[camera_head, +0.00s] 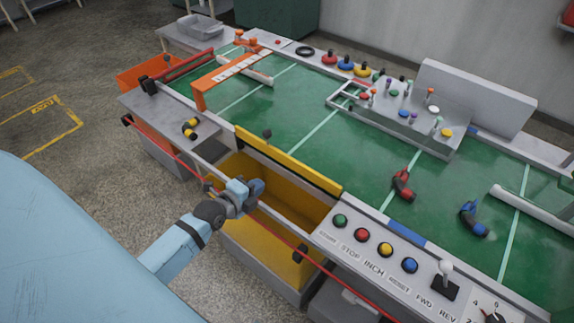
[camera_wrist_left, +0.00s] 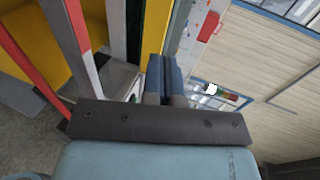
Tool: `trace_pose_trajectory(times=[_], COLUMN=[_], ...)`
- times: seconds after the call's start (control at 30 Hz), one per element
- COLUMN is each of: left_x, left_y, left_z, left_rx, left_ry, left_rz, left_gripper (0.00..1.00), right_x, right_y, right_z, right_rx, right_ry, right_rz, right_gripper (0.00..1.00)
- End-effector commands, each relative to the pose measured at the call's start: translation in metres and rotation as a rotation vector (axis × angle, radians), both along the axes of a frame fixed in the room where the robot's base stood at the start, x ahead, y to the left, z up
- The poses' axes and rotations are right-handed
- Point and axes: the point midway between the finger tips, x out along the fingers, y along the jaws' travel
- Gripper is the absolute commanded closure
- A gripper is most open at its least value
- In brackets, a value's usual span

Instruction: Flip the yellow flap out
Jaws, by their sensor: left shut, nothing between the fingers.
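The yellow flap (camera_head: 290,162) is a long yellow strip with a dark edge along the near side of the green table, above an open yellow bin (camera_head: 268,195). My right gripper is not in view.
A button panel (camera_head: 400,265) lies right of the bin. A grey shelf with a small yellow-black part (camera_head: 190,128) lies left.

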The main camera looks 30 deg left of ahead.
Motion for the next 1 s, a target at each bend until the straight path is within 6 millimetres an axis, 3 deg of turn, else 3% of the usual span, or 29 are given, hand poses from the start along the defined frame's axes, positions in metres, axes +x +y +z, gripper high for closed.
trace_pose_trajectory(times=[0.5,0.6,0.8,1.0], left_x=[0.094,0.11,0.128,0.131], left_y=[-0.008,-0.009,-0.01,-0.011], left_z=[-0.029,-0.027,-0.028,-0.028], left_rx=[-0.006,-0.006,-0.004,-0.001], left_ry=[-0.002,-0.003,0.0,0.0], left_rz=[0.002,0.002,0.001,0.0], left_gripper=[1.0,1.0,1.0,1.0], right_x=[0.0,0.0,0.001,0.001], right_y=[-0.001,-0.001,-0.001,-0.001], right_z=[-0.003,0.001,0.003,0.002], right_rx=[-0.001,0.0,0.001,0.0], right_ry=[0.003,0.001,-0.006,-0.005], right_rz=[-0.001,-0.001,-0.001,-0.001], right_gripper=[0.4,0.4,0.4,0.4])
